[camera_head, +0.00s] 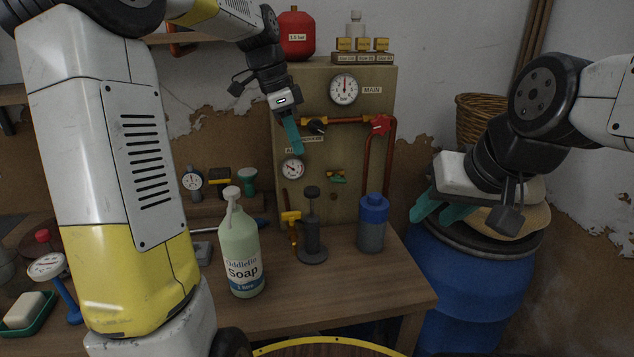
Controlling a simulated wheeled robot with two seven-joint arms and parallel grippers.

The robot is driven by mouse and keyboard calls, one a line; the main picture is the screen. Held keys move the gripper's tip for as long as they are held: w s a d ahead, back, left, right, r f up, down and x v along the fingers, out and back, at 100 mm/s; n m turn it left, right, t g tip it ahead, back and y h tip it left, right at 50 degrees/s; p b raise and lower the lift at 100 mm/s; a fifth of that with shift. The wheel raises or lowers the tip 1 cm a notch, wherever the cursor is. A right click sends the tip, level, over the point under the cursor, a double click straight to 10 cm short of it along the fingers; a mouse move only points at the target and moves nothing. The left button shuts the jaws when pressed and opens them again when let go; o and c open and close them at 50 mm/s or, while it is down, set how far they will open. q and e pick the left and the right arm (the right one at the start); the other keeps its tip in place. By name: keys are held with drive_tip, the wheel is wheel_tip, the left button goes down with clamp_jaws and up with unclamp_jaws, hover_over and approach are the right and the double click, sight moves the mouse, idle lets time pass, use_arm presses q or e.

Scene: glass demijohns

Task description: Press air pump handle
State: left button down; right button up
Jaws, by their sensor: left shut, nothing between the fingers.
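The air pump (312,238) is a dark grey upright cylinder on a round base, standing on the wooden bench. Its knobbed handle (312,191) is at the top, on a short rod. My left gripper (297,149) has teal fingers, is shut and empty, and points down in front of the panel. It is above and slightly left of the pump handle, apart from it in the picture. My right gripper (441,216) is far to the right over the blue barrel, its teal fingers apart and empty.
A soap bottle (240,247) stands left of the pump and a blue-capped grey bottle (372,232) stands right of it. The panel (365,80) behind carries gauges, copper pipes and valves. A blue barrel (455,290) is at right. The bench front (345,290) is clear.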

sight(309, 189)
use_arm(q)
drive_tip(key=shift+d+r, duration=0.3)
drive_tip(key=shift+d, duration=0.05)
drive_tip(key=x, duration=1)
drive_tip(key=shift+f, duration=0.1)
drive_tip(key=shift+f, duration=2.55)
drive_tip(key=shift+r, duration=0.1)
